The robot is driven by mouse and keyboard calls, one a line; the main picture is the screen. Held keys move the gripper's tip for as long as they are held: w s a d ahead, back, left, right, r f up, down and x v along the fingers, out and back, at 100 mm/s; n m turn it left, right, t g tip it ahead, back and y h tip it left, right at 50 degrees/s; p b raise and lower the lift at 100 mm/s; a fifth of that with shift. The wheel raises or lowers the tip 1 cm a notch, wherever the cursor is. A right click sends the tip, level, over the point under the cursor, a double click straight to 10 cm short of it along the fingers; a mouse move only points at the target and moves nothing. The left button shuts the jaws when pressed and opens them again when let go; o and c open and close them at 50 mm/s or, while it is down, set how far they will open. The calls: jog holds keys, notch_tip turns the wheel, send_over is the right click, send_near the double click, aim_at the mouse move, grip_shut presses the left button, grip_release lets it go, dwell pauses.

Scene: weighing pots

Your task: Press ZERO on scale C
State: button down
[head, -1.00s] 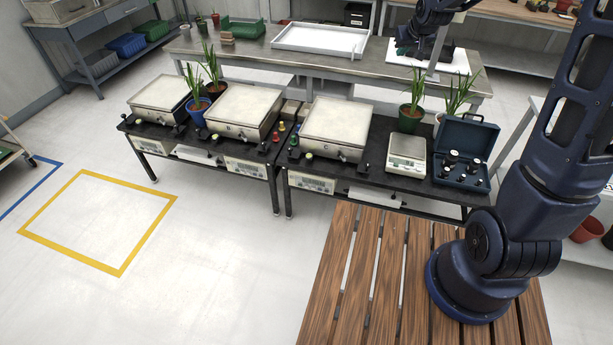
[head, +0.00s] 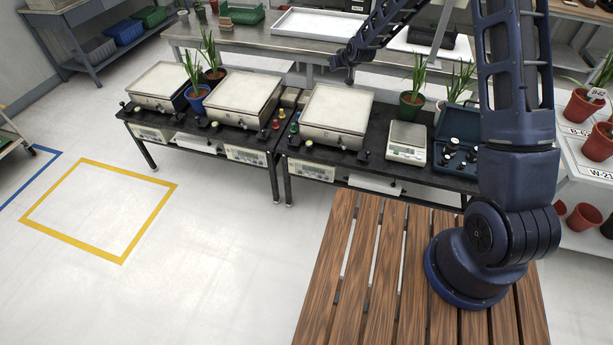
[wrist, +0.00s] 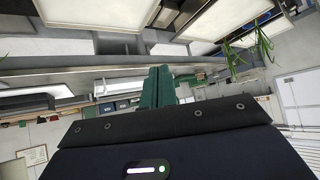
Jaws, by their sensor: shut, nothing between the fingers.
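Three bench scales with pale square platforms stand in a row on black tables. The rightmost, which I take to be scale C (head: 338,108), has no readable letter in view. A display panel with small buttons (head: 311,170) hangs under the table edge below it. The button labels are too small to read, so I cannot tell which is ZERO. My gripper (head: 348,73) is above and behind the back right of that platform, clear of it. Its green fingers (wrist: 158,86) are shut and empty in the wrist view.
The middle scale (head: 240,98) and left scale (head: 168,85) stand left. A green-potted plant (head: 411,105), a small white scale (head: 406,142) and an open blue case (head: 465,140) stand right. A slatted wooden deck (head: 380,270) lies in front.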

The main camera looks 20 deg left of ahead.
aim_at(307, 174)
jog(key=s+a+f+y, duration=0.1)
jog(key=s+a+f, duration=0.2)
jog(key=a+f, duration=0.5)
jog(key=s+a+f+y, duration=0.1)
jog(key=s+a+f, duration=0.3)
jog(key=f, duration=0.8)
jog(key=s+a+f+y, duration=0.1)
jog(key=s+a+f, duration=0.2)
jog(key=a+f, duration=0.6)
jog(key=s+d+f, duration=0.2)
jog(key=s+f, duration=0.1)
jog(key=f, duration=0.5)
jog(key=s+d+f, duration=0.1)
jog(key=s+f, duration=0.2)
jog(key=f, duration=0.4)
jog(key=s+d+f+m+t+h, duration=0.1)
jog(key=s+d+f+m+t, duration=0.1)
jog(key=s+d+f, duration=0.5)
notch_tip(307, 174, down, 6)
jog(key=d, duration=0.3)
jog(key=shift+r+m+t+h, duration=0.2)
jog(key=shift+m+t+h, duration=0.1)
jog(key=shift+m+t, duration=0.1)
jog(key=w, duration=0.8)
jog(key=shift+w, duration=0.3)
jog(key=shift+w+a, duration=0.1)
jog(key=shift+w, duration=0.1)
